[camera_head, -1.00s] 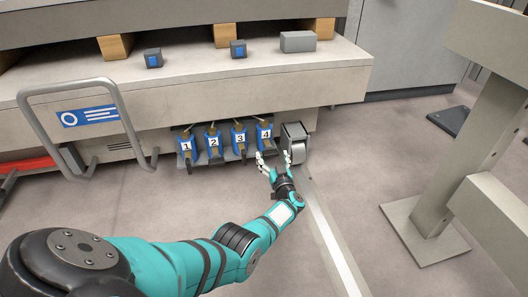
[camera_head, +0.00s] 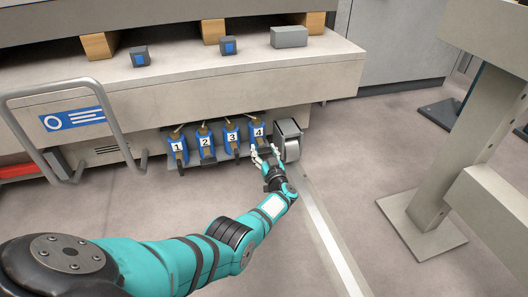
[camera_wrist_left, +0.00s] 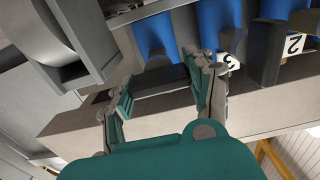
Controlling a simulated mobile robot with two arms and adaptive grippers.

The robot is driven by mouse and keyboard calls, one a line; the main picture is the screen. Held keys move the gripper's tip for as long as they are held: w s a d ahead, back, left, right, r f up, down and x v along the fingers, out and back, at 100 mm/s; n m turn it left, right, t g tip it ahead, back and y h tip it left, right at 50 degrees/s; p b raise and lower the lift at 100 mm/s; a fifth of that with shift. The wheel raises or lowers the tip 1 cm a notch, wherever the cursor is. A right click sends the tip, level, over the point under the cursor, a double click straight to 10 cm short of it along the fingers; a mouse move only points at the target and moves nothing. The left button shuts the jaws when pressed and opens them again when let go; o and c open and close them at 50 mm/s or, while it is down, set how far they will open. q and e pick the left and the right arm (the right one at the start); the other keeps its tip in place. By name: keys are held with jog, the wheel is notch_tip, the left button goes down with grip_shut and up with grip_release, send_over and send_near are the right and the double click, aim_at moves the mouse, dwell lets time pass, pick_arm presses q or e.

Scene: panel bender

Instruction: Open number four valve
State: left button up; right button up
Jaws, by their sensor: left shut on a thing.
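The number four valve (camera_head: 257,131) is a blue body with a white 4 label, at the right end of a row of similar valves under the machine ledge. My left gripper (camera_head: 265,153) is in front of it at its lower part, with one finger on each side of the dark handle. In the left wrist view, the gripper (camera_wrist_left: 163,80) is shut on this dark handle (camera_wrist_left: 165,100), below a blue valve body (camera_wrist_left: 155,35). The fingers partly hide the handle in the head view. My right gripper is not in view.
The number three valve (camera_head: 231,137) is close on the left, with the number two valve (camera_head: 205,142) and number one valve (camera_head: 177,147) beyond. A grey metal box (camera_head: 287,139) stands close on the right. A grey post (camera_head: 450,150) stands farther right on open floor.

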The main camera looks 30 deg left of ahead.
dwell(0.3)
pick_arm(q)
jog(key=n+b, duration=0.1)
jog(key=n, duration=0.3)
jog(key=shift+f, duration=0.1)
jog(key=n+b, duration=0.1)
jog(key=n, duration=0.3)
jog(key=shift+n, duration=0.3)
jog(key=n+b, duration=0.1)
jog(key=n, duration=0.3)
jog(key=shift+s+a+f+n, duration=0.1)
jog(key=shift+n, duration=0.2)
jog(key=n+b, duration=0.2)
jog(key=n, duration=0.2)
jog(key=shift+n, duration=0.3)
jog(key=o, duration=1.2)
